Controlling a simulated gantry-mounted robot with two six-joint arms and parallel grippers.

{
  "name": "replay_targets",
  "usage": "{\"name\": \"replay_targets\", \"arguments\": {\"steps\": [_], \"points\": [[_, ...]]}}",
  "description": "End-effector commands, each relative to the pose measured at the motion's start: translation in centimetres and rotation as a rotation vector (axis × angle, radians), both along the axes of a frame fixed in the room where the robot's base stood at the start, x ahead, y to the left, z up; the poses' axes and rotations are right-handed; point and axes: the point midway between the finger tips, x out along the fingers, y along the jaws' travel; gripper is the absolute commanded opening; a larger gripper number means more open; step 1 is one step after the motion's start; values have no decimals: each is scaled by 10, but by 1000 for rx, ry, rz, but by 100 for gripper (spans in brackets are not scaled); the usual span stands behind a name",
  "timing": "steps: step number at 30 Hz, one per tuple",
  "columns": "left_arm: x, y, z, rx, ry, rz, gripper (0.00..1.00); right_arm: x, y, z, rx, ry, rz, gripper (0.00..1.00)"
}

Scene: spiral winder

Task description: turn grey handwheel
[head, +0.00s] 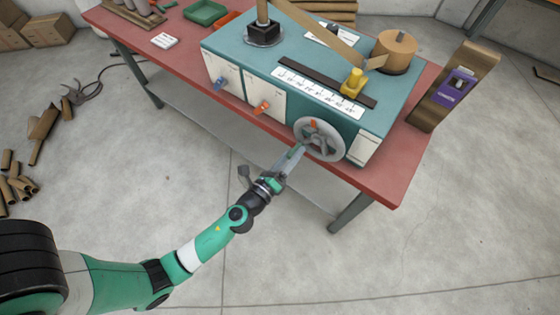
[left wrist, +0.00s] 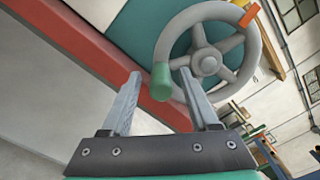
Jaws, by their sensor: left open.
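The grey handwheel (head: 320,139) is on the front of the teal winder machine (head: 300,69), near its right end. It has spokes, an orange mark and a green handle. In the left wrist view the wheel (left wrist: 207,51) fills the upper right, with the green handle (left wrist: 161,82) at its lower left. My left gripper (head: 298,150) is open beside the wheel's left side. In the left wrist view its two fingers (left wrist: 160,85) are spread, and the green handle shows between their tips. I cannot tell whether they touch it. My right gripper is not in view.
The machine stands on a red table (head: 400,165) with its front edge close under the wheel. A wooden post with a purple box (head: 455,87) stands at the right. Cardboard tubes (head: 15,183) lie on the floor at the left. The floor in front is open.

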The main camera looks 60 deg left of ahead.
Motion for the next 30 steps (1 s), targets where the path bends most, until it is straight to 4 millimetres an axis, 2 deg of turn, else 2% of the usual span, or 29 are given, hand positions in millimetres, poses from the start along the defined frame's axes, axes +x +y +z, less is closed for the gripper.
{"name": "replay_targets", "arguments": {"steps": [1, 6, 12, 30], "points": [[-13, -4, -2, 0, 4, -1, 61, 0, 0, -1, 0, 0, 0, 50], [-52, -17, -3, 1, 4, -1, 61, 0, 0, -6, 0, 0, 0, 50], [-80, -26, -2, 0, 3, 1, 61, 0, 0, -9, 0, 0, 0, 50], [-84, -26, -1, 0, 3, 3, 61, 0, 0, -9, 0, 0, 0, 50]]}}
